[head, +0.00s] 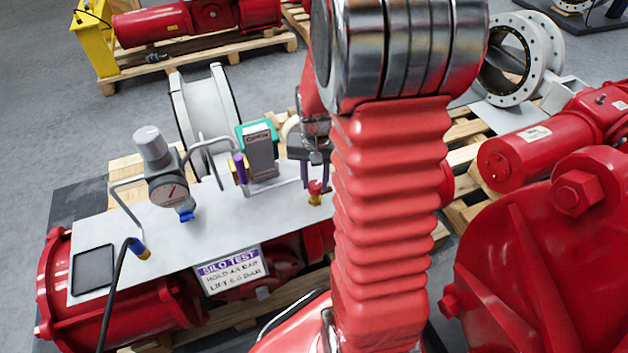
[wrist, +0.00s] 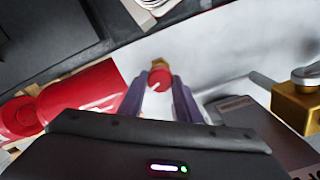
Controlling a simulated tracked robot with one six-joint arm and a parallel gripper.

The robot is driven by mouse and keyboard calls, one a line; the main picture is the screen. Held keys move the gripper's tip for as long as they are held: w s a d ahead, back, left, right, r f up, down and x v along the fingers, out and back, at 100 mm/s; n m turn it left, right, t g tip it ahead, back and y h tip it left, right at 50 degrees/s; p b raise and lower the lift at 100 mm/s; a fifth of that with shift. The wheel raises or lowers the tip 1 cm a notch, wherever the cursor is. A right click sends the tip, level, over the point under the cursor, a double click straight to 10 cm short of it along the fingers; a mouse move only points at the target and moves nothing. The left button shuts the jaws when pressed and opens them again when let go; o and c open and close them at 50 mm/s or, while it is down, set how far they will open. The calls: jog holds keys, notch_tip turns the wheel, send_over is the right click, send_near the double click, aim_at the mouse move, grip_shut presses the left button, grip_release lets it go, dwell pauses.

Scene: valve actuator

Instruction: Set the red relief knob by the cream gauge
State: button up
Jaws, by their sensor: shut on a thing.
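The red relief knob (head: 315,187) sits on a brass fitting at the right part of the grey panel (head: 215,215). In the wrist view the knob (wrist: 159,77) shows a white mark on its face. My gripper (head: 316,180) reaches down over it, and its purple fingers (wrist: 160,84) are shut on the knob, one on each side. The cream gauge (head: 168,192) stands at the panel's left, under a grey regulator cap. Its dial has a needle, but the reading is too small to tell. The gauge is outside the wrist view.
A green-topped grey box (head: 260,150) and bent pipes stand between gauge and knob. A black hose (head: 117,290) runs at the left. Large red actuators (head: 555,255) crowd the right.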

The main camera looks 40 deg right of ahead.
aim_at(315, 184)
jog(key=shift+n, duration=1.1)
jog(key=o, duration=1.1)
jog(key=shift+c, duration=0.2)
jog(key=shift+r, duration=0.15)
notch_tip(315, 184, up, 14)
jog(key=shift+f, duration=0.25)
jog(key=shift+w, duration=0.1)
